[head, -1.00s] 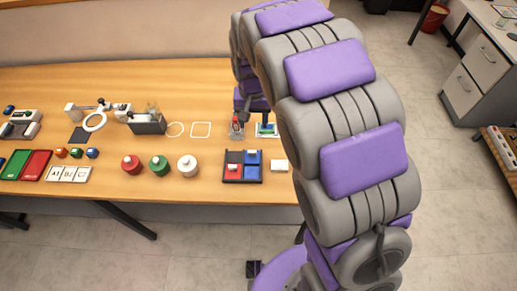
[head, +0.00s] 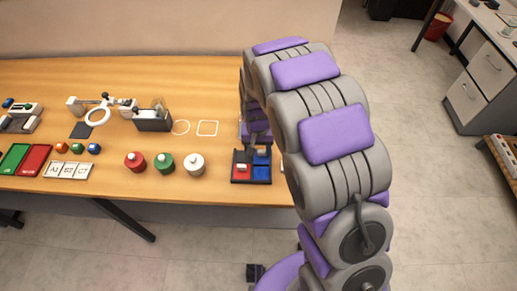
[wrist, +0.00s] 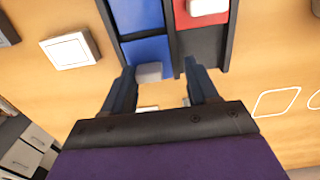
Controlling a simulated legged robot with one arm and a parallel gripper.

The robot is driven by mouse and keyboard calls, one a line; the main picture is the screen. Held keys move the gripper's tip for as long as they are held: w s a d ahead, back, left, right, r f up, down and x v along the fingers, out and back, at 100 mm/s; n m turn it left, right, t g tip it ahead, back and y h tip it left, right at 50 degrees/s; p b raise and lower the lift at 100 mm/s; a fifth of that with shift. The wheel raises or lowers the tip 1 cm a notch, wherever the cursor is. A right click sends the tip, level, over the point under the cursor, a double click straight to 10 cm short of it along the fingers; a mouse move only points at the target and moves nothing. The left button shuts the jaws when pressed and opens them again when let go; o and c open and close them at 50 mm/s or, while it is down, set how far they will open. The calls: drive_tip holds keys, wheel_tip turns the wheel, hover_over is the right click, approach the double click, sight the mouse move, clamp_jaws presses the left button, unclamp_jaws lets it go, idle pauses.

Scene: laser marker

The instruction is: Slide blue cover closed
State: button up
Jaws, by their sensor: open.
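A dark-framed tray (head: 234,179) near the table's front edge has a red column and a blue column. In the wrist view, the blue cover (wrist: 145,48) bears a grey knob (wrist: 148,72) and covers the far part of its column; a brighter blue compartment floor (wrist: 137,15) shows at the near part. In the head view my arm partly hides the gripper.
Red (head: 135,161), green (head: 163,162) and white (head: 194,163) knobbed pieces stand left of the tray. A white switch plate (wrist: 70,51) lies beside the tray. White outlines (head: 207,128) mark clear table behind. A magnifier stand (head: 99,115) is farther left.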

drive_tip(key=shift+d, duration=0.65)
drive_tip(key=shift+d+r, duration=0.1)
drive_tip(key=shift+d, duration=0.35)
drive_tip(key=c, duration=0.3)
drive_tip(key=shift+a, duration=0.65)
drive_tip(key=c, duration=0.5)
drive_tip(key=shift+c, duration=0.6)
drive_tip(key=shift+d, duration=0.25)
clamp_jaws()
drive_tip(key=shift+a, duration=0.1)
